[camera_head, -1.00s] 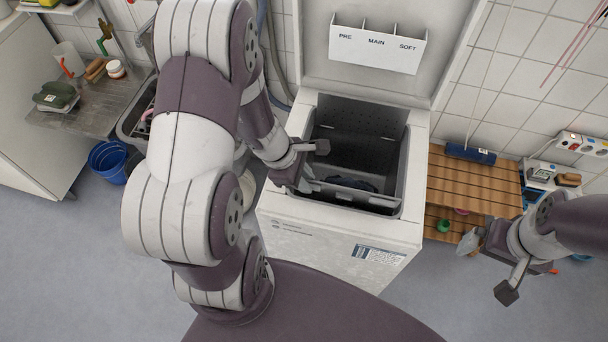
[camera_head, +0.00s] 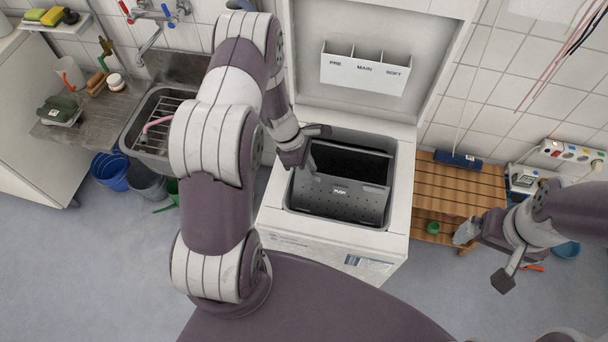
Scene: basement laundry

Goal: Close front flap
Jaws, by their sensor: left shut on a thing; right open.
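The top-loading washing machine (camera_head: 399,215) stands in the middle with its lid (camera_head: 303,50) raised. Inside its opening, the grey perforated front flap (camera_head: 335,203), labelled PUSH, slants over the front part of the drum. Behind the flap the drum opening (camera_head: 352,162) shows dark. My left gripper (camera_head: 308,146) is at the left rim of the opening, shut on the flap's back left corner. The fingers partly hide the grip. My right gripper (camera_head: 484,257) is open and empty, to the right of the machine, in front of the wooden slatted bench.
A detergent drawer unit (camera_head: 366,73) marked PRE, MAIN, SOFT is on the lid. The wooden bench (camera_head: 460,187) stands right of the machine. At left are a sink (camera_head: 160,118) and a blue bucket (camera_head: 110,170). Grey floor is free at lower left.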

